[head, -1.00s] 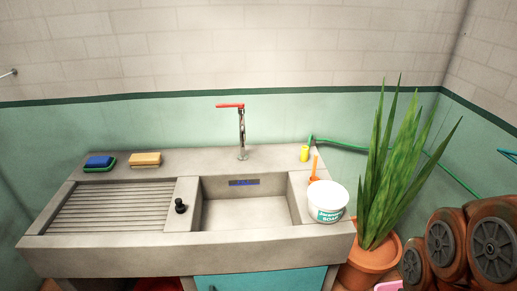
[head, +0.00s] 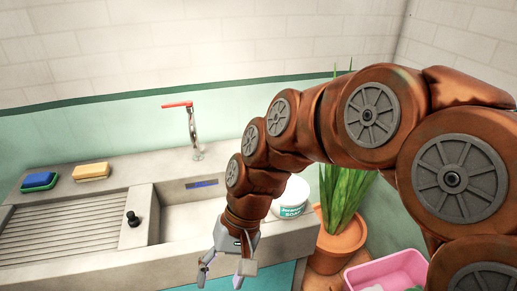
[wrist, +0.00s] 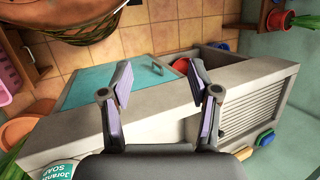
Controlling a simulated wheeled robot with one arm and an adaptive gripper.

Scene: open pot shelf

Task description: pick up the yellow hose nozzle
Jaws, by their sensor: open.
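The yellow hose nozzle is not visible now; in the head view my arm covers the back right part of the concrete sink counter (head: 60,172), where it stood earlier. My gripper (head: 222,276) is open and empty, pointing down in front of the counter's front edge. In the wrist view my gripper (wrist: 156,88) has both fingers spread, with the counter front and teal cabinet door (wrist: 110,85) beyond them. The nozzle does not show in the wrist view either.
A white soap tub (head: 293,204) stands on the counter's right side. The tap (head: 193,135) with red lever rises behind the basin. Blue (head: 39,181) and yellow (head: 91,171) sponges lie at left. A potted plant (head: 342,240) and pink crate (head: 385,272) stand right.

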